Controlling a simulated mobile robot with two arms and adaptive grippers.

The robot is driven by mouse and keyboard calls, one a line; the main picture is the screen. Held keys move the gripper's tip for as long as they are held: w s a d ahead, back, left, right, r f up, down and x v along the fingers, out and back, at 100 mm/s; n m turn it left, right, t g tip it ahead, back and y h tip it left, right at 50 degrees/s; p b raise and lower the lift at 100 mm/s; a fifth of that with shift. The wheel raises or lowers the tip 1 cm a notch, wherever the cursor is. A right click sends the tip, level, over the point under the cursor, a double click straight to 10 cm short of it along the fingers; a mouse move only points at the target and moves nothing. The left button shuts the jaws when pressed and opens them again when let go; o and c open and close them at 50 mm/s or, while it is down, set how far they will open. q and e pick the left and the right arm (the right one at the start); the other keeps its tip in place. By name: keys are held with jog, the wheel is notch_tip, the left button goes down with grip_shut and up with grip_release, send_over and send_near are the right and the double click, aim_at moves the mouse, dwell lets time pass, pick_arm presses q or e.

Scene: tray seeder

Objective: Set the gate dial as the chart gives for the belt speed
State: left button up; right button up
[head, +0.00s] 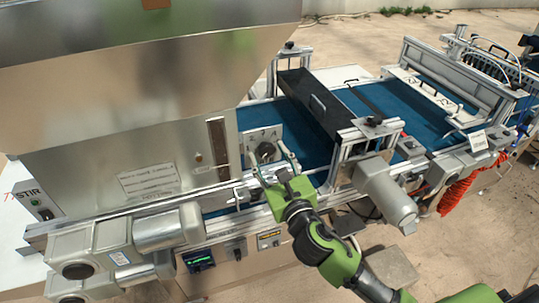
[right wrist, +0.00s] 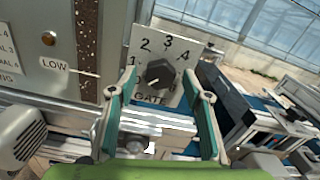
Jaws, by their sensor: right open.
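The gate dial is a dark knob (right wrist: 158,73) on a pale plate marked GATE, with 2, 3 and 4 readable above it. It also shows in the head view (head: 265,152). I cannot tell for sure which number it points to. My right gripper (right wrist: 163,80) is open, with its green fingers on either side of the knob in the picture. I cannot tell whether they touch it. The head view shows this gripper (head: 271,161) in front of the dial plate. A white printed label (head: 149,181) on the steel panel is too small to read. My left gripper is out of view.
A blue belt (head: 305,130) runs right, under a black bar (head: 316,105). A grey motor (head: 385,195) stands close to my right arm. A small green display (head: 200,260) sits on the lower front; its digits are unreadable. A LOW label (right wrist: 55,65) marks the seed window.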

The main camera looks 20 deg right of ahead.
jog(key=c, duration=1.1)
